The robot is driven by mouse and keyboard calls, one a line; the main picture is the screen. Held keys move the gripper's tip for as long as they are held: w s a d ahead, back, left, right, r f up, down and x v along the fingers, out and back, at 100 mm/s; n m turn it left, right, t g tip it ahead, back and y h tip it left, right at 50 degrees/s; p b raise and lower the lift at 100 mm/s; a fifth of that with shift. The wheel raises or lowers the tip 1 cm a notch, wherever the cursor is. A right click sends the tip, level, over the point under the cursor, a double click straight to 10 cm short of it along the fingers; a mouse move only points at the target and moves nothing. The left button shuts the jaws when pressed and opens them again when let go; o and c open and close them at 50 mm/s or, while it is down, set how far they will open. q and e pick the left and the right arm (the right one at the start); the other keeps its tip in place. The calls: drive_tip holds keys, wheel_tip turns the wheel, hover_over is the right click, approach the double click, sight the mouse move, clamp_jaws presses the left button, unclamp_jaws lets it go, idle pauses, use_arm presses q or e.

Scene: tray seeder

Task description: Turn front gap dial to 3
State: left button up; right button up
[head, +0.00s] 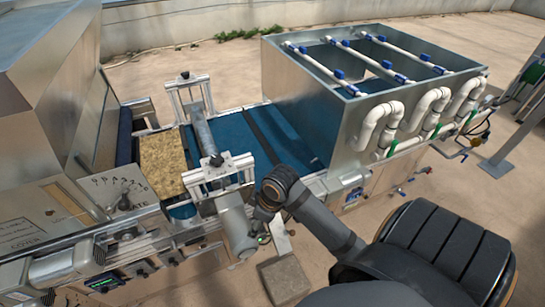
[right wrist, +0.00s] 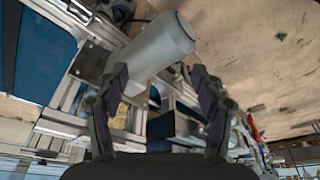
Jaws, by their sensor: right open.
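A small dark knob (head: 216,160) sits on top of the near roller bracket (head: 240,162); I cannot read a label or number on it, so I cannot tell if it is the front gap dial. A similar dark knob (head: 185,75) tops the far bracket. My right gripper (right wrist: 160,78) is open, with a pale grey cylinder (right wrist: 158,48) showing between and beyond its fingertips; contact cannot be told. In the head view my right arm ends beside the near bracket and the grey motor (head: 236,226), its fingertips not clearly visible. My left gripper is out of view.
A metal tank (head: 310,90) with white pipes stands right of the blue belt (head: 232,137). A grey block (head: 284,279) lies on the floor below.

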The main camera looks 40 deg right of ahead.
drive_tip(key=s+d+f+m+h+b, duration=0.1)
drive_tip(key=s+f+m, duration=0.3)
drive_tip(key=f, duration=0.2)
drive_tip(key=shift+d+f+h, duration=0.2)
drive_tip(key=shift+f+h, duration=0.1)
drive_tip(key=shift+s+f, duration=0.1)
drive_tip(key=shift+s, duration=0.05)
